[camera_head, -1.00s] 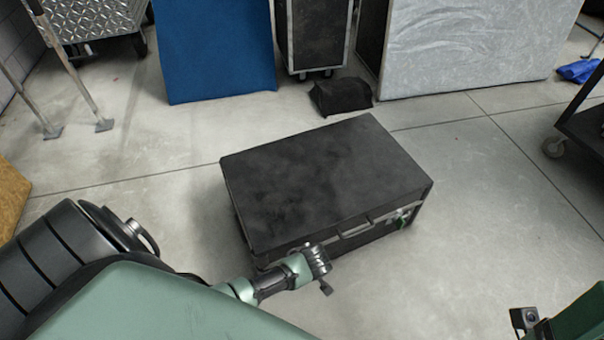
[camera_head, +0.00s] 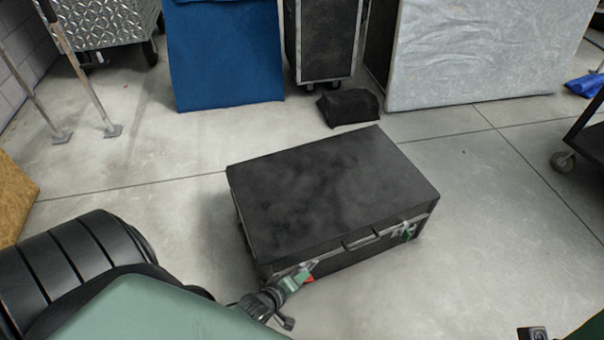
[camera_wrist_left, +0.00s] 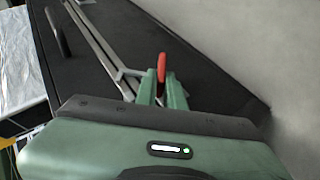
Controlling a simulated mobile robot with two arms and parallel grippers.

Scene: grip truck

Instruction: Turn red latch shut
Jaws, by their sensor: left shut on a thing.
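A black case (camera_head: 330,190) stands closed on the floor in the head view. Its front carries a red latch (camera_head: 310,280) at the left end and a green-marked latch (camera_head: 408,234) at the right end. My left gripper (camera_head: 298,277) is at the case's front left. In the left wrist view, its two green fingers (camera_wrist_left: 159,84) are shut on the red latch (camera_wrist_left: 162,66), whose red tip sticks out beyond them. The latch's base is partly hidden by the fingers. The jaws of my right gripper are out of view.
A dark handle (camera_wrist_left: 57,33) sits on the case front. A black bag (camera_head: 348,107) lies behind the case, before a blue panel (camera_head: 225,55) and a grey wrapped panel (camera_head: 485,55). A wheeled cart (camera_head: 585,135) stands at the right. The floor right of the case is clear.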

